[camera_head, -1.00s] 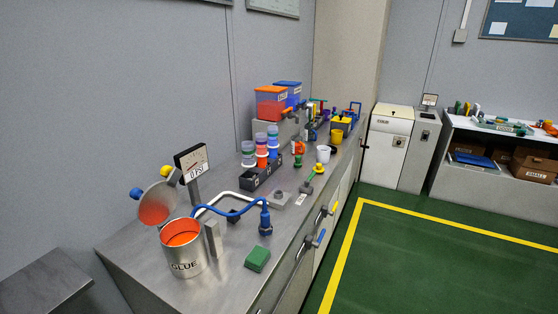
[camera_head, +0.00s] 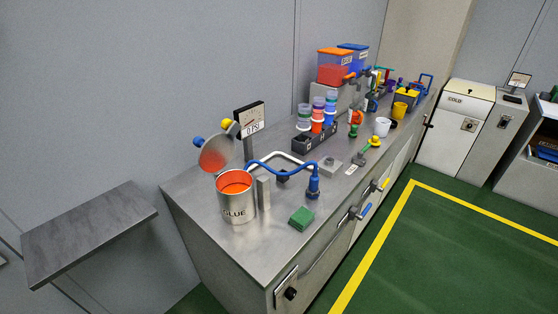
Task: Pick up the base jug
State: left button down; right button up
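No label naming a base jug can be read here. Two small jug-like vessels stand toward the far right of the steel bench (camera_head: 240,236): a white one (camera_head: 382,127) and a yellow one (camera_head: 399,110) just behind it. I cannot tell whether either is the base jug. Neither of my grippers is in view, and nothing is seen holding either vessel.
A glue can (camera_head: 236,203) with orange contents stands at the bench's near end, beside a green block (camera_head: 301,218) and a blue hose nozzle (camera_head: 313,183). Green floor (camera_head: 450,255) is clear at right.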

aim_at(354, 113)
jog(key=i+l+u, duration=0.15)
jog(key=l+u, duration=0.3)
jog(key=i+l+u, duration=0.1)
jog(key=l+u, duration=0.15)
jog(key=u, duration=0.15)
jog(key=l+u, duration=0.45)
jog(key=i+j, duration=0.05)
